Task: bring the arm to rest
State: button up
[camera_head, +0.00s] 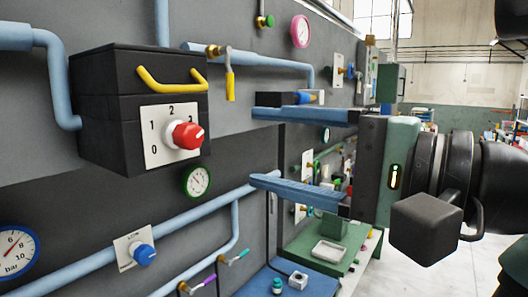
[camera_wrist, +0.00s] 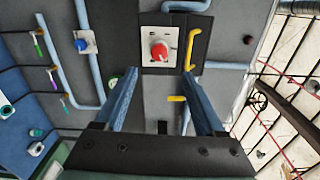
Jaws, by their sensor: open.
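My gripper (camera_head: 258,146) is open, with its two blue fingers spread wide and pointing left toward the grey panel wall. Nothing is between the fingers. In the wrist view my gripper (camera_wrist: 170,80) also shows open, with the black box ahead of it. The black box (camera_head: 95,105) has a white plate with numbers and a red knob (camera_head: 187,135), and a yellow handle (camera_head: 170,84) above. The red knob also shows in the wrist view (camera_wrist: 159,52). In the head view the fingers are apart from the box, to its right.
A blue knob (camera_head: 144,254), a green-rimmed gauge (camera_head: 197,181) and light blue pipes (camera_head: 90,268) stand out from the wall. A yellow-handled valve (camera_head: 230,86) hangs near the upper finger. Open floor lies at the right.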

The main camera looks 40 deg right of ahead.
jog(key=w+a+f+n+t+h+b, duration=0.4)
jog(key=w+a+n+b, duration=0.15)
jog(key=w+a, duration=0.25)
jog(key=s+a+r+n+t+h+b, duration=0.1)
jog(key=s+a+n+t+b, duration=0.1)
jog(key=a, duration=0.4)
jog(key=s+a+r+n+t+h+b, duration=0.1)
jog(key=s+a+n+t+b, duration=0.1)
jog(key=s+a+n+t, duration=0.2)
jog(key=s+a+n, duration=0.2)
jog(key=n, duration=0.1)
jog(key=shift+a+r, duration=0.15)
jog(key=shift+a, duration=0.05)
jog(key=shift+c, duration=0.4)
